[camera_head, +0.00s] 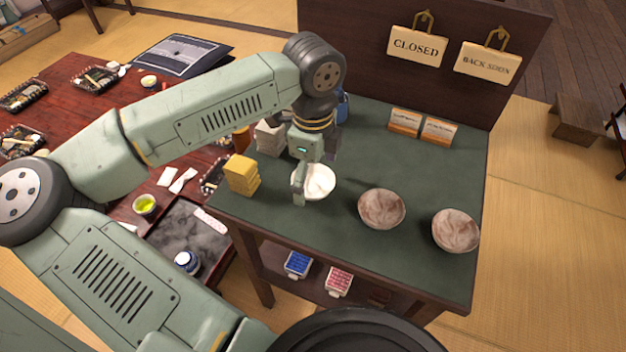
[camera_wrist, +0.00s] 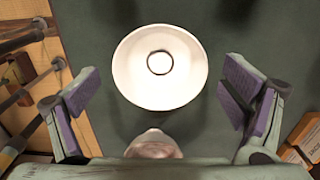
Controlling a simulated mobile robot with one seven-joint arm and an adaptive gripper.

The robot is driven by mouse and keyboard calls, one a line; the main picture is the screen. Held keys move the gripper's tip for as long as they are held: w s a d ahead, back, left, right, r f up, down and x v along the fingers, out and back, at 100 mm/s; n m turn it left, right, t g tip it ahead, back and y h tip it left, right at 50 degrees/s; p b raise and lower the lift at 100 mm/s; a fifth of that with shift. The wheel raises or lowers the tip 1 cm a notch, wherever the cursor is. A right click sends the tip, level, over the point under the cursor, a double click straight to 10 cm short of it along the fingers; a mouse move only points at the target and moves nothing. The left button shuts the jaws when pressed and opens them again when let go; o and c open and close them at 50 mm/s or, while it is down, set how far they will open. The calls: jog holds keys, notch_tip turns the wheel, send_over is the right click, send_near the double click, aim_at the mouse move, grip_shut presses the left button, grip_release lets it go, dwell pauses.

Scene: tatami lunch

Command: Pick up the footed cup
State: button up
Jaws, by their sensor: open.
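The footed cup (camera_head: 319,181) appears as a white round vessel on the green counter top (camera_head: 420,172). In the wrist view the white round cup (camera_wrist: 133,75) shows a wide rim and a small dark-edged ring at its centre. I cannot tell its foot or height from this angle. My gripper (camera_head: 301,188) is over the cup, pointing down, and partly hides its left side. In the wrist view my gripper (camera_wrist: 162,98) is open, with one purple-padded finger on each side of the cup and space between them. Nothing is held.
Two brown-white bowls (camera_head: 382,208) (camera_head: 455,230) stand to the right. A yellow block stack (camera_head: 242,174) stands close on the left, with a pale stack (camera_head: 270,138) behind.

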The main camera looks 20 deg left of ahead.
jog(key=shift+f, duration=0.85)
jog(key=shift+c, duration=0.2)
jog(key=c, duration=1.2)
